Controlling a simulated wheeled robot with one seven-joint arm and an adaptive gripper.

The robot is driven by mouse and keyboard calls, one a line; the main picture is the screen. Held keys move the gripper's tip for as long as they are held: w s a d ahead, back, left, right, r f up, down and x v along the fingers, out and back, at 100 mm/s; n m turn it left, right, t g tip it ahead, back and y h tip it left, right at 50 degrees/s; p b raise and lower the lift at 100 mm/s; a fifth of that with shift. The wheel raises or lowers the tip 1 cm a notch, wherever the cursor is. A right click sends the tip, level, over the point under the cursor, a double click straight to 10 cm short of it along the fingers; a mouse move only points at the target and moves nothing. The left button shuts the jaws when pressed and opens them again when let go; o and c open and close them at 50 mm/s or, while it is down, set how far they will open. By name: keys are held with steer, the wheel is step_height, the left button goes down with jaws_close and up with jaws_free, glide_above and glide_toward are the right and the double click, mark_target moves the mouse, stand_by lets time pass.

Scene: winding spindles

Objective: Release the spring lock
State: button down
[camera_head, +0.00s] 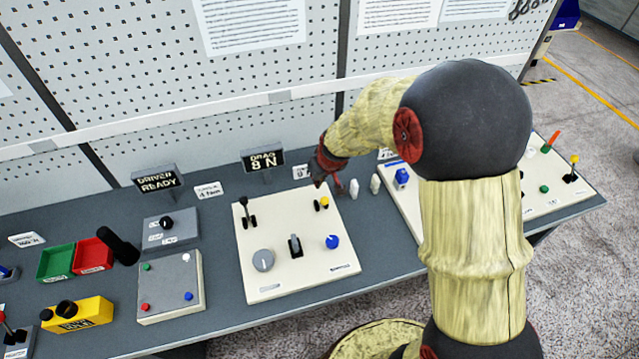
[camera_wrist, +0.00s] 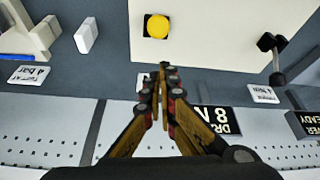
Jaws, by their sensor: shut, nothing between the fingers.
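A cream control panel (camera_head: 290,218) lies on the bench. A yellow knob (camera_head: 322,203) sits near its back right corner and shows large in the wrist view (camera_wrist: 156,27). The panel also has a black lever (camera_head: 246,210), a grey dial (camera_head: 263,260), a metal toggle (camera_head: 295,246) and a blue knob (camera_head: 332,242). No readable label shows which part is the spring lock. My gripper (camera_head: 331,182) is behind the yellow knob. In the wrist view my fingertips (camera_wrist: 163,72) are together and empty, at the panel's edge, apart from the knob in the picture.
A "DRAG 8 N" sign (camera_head: 263,158) and small label cards stand behind the panel. White blocks (camera_head: 354,188) stand to its right, before another cream panel (camera_head: 400,208). A grey box with buttons (camera_head: 170,287) is on the left. A pegboard wall (camera_head: 190,70) rises behind the bench.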

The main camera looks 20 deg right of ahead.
steer(key=s+r, duration=0.6)
steer(key=s, duration=0.1)
steer(key=shift+d+r, duration=0.25)
steer(key=shift+s, duration=0.1)
steer(key=s+m+g, duration=0.1)
steer(key=s+g, duration=0.1)
steer(key=s, duration=0.7)
steer(key=s+r+t+b, duration=0.2)
steer(key=s+r+b, duration=0.3)
steer(key=s+r, duration=0.6)
steer(key=shift+s+a+r+m+t+h+b, duration=0.15)
steer(key=shift+s+r+m+t+h+b, duration=0.2)
steer(key=shift+s, duration=1.05)
